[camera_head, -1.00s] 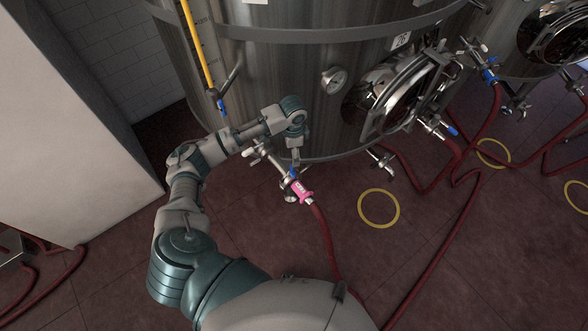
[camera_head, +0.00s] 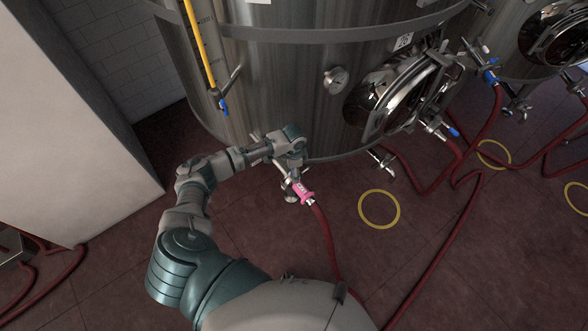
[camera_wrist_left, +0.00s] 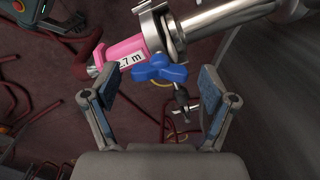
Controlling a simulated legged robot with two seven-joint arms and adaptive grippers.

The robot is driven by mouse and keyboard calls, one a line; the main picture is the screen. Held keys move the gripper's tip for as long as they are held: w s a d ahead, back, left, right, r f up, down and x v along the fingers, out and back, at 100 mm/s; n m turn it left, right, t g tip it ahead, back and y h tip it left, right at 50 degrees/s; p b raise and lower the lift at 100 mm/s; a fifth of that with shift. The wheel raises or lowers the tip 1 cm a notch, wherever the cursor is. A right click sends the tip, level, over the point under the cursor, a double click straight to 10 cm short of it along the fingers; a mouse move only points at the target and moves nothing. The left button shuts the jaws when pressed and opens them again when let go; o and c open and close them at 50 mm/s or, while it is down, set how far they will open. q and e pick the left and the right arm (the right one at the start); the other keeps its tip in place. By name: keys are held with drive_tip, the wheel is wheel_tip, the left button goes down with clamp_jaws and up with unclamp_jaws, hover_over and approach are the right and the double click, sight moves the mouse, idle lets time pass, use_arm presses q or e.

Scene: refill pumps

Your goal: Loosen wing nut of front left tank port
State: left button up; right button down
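In the left wrist view a blue wing nut (camera_wrist_left: 158,70) sits on a metal clamp (camera_wrist_left: 160,25). The clamp joins a steel port pipe (camera_wrist_left: 235,14) to a pink hose fitting (camera_wrist_left: 125,55) with a "7 m" label. My left gripper (camera_wrist_left: 160,88) is open, its two padded fingers on either side of the wing nut, with gaps on both sides. In the head view the pink fitting (camera_head: 303,193) is at the front left tank's (camera_head: 270,80) lower edge. My left wrist (camera_head: 290,145) is over the port there and hides the wing nut. My right gripper is not in view.
A dark red hose (camera_head: 325,240) runs from the pink fitting along the floor. A hatch (camera_head: 400,95) and other valves are on the tank to the right. A white wall block (camera_head: 70,130) stands at the left.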

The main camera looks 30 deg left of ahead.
use_arm(q)
drive_tip(key=shift+a, duration=0.25)
drive_tip(key=c, duration=1)
drive_tip(key=shift+o, duration=0.3)
drive_tip(key=shift+d, duration=0.2)
